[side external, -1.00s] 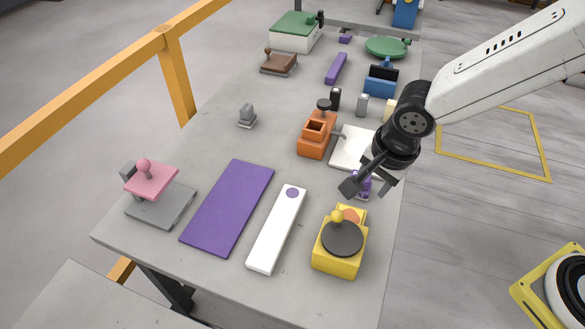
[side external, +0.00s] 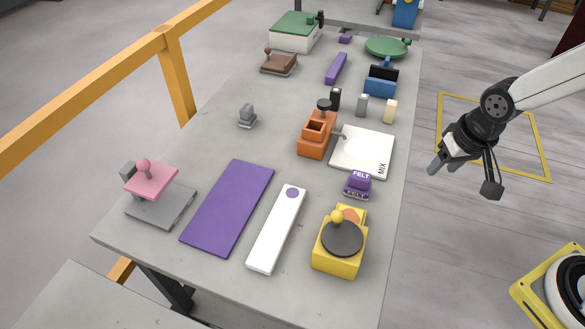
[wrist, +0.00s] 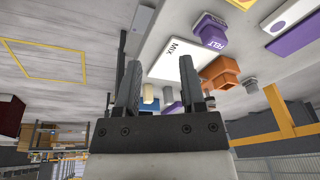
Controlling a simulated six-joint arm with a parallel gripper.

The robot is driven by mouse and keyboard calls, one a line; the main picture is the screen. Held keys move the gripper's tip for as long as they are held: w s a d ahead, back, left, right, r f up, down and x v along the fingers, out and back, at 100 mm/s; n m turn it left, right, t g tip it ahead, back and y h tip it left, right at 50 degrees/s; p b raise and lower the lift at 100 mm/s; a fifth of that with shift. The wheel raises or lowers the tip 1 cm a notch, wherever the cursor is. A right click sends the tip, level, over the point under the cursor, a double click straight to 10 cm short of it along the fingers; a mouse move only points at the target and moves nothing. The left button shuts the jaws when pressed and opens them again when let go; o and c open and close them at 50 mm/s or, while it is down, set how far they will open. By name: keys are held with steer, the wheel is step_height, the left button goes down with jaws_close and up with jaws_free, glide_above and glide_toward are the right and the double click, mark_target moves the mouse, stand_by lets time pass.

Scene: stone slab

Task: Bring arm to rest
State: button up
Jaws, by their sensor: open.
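My gripper (side external: 463,180) is open and empty. In the side view it hangs over the floor, off the right edge of the stone slab (side external: 215,130), apart from everything on it. In the wrist view my gripper (wrist: 168,85) shows two dark fingers spread apart with nothing between them. The purple FELT block (side external: 358,185) and the white MIX pad (side external: 362,150) stand on the slab to the left of my gripper. The FELT block (wrist: 209,32) and the MIX pad (wrist: 180,62) also show in the wrist view.
The slab also holds an orange device (side external: 316,135), a yellow device with a dark disc (side external: 340,250), a white strip (side external: 275,235), a purple mat (side external: 225,210) and a pink-topped device (side external: 155,180). Floor around my gripper is clear. A yellow-framed object (side external: 550,290) stands at lower right.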

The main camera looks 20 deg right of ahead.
steer(key=d+n, duration=0.1)
steer(key=s+d, duration=0.1)
steer(key=d+n, duration=0.1)
steer(key=shift+s+f+n, duration=0.15)
steer(key=shift+s+n, duration=0.15)
